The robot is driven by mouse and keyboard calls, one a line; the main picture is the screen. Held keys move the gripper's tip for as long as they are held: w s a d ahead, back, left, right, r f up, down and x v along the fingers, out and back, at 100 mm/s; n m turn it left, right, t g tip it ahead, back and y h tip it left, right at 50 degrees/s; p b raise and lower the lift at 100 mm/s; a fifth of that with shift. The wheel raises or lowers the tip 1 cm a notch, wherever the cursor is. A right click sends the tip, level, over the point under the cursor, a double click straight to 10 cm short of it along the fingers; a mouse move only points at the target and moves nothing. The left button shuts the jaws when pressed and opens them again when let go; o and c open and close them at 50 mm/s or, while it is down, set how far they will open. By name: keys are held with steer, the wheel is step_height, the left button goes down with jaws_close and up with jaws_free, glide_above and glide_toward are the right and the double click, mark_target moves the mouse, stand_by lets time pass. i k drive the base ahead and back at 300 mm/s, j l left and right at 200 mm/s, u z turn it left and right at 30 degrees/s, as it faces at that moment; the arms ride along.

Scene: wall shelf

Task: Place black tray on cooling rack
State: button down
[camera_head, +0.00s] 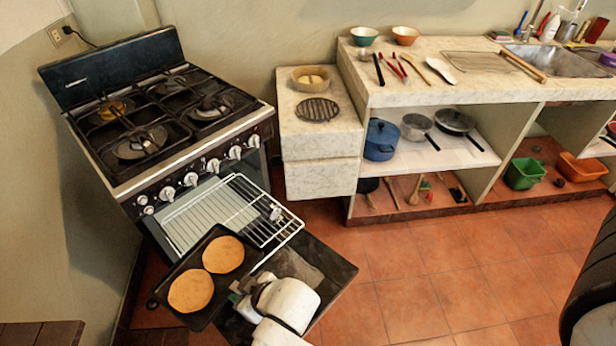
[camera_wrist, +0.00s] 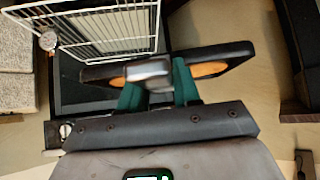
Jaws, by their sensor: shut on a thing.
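The black tray (camera_head: 222,286) holds two round golden flat breads, one at (near side) (camera_head: 190,291) and one farther back (camera_head: 223,254). My gripper (camera_head: 238,291) is shut on the tray's near right edge and holds it in front of the oven. In the wrist view my green fingers (camera_wrist: 154,88) close around a grey handle-like part, with the black tray (camera_wrist: 222,51) seen nearly edge-on. A thin rectangular wire rack (camera_head: 480,65), seemingly the cooling rack, lies flat and empty on the marble counter, far from my gripper.
The oven door (camera_head: 335,268) hangs open under the tray, with a white wire oven rack (camera_head: 262,212) pulled out. A round dark grate (camera_head: 317,109) and a bowl (camera_head: 311,78) stand on the low counter. Utensils (camera_head: 400,67) lie left of the wire rack.

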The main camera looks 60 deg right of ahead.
mark_target(488, 63)
steer(key=z, duration=2.45)
